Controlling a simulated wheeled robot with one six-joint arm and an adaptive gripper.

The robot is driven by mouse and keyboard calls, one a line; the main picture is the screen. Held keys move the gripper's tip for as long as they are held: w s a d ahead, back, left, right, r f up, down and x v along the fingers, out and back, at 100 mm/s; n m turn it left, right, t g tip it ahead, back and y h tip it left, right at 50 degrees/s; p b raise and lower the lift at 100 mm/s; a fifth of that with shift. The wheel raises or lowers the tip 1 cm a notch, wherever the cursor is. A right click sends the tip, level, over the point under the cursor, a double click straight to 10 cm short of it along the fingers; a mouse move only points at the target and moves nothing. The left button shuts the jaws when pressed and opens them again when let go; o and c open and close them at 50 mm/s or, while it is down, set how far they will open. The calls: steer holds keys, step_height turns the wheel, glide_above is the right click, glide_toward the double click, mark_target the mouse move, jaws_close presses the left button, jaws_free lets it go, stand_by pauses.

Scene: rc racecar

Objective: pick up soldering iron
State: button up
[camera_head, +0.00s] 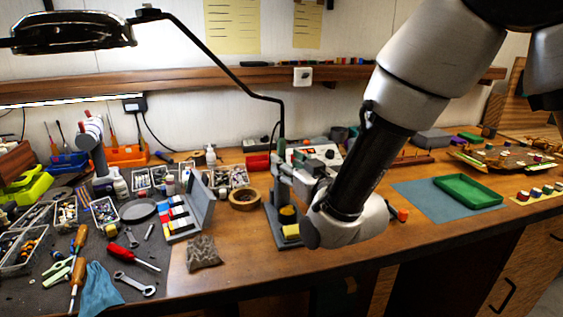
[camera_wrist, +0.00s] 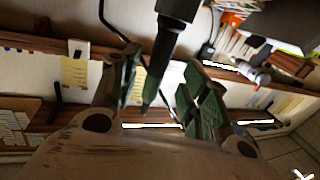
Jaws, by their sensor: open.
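The soldering iron (camera_wrist: 160,55) shows in the wrist view as a dark handle entering from the top, narrowing to a pointed tip. It lies between the two green-padded fingers of my gripper (camera_wrist: 156,72). The fingers are spread, with a visible gap on the right; I cannot tell whether the left finger touches the iron. In the head view, a grey-green soldering stand (camera_head: 289,232) with a yellow sponge stands on the bench, just left of my wrist. My fingers and the iron are hard to make out there, partly hidden by my wrist.
A ring of tape (camera_head: 245,198) and an open grey case (camera_head: 203,207) stand left of the stand. A patterned pouch (camera_head: 203,252) lies in front. A lamp arm (camera_head: 215,60) reaches down behind the stand. A green tray (camera_head: 468,192) lies right. The front middle bench is clear.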

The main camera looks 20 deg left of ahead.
mark_target(284, 157)
steer(key=x, duration=0.4)
steer(key=shift+w+r, duration=0.1)
steer(key=shift+w, duration=0.1)
jaws_close()
steer(key=shift+r, duration=0.15)
step_height(284, 157, up, 18)
stand_by(0.5)
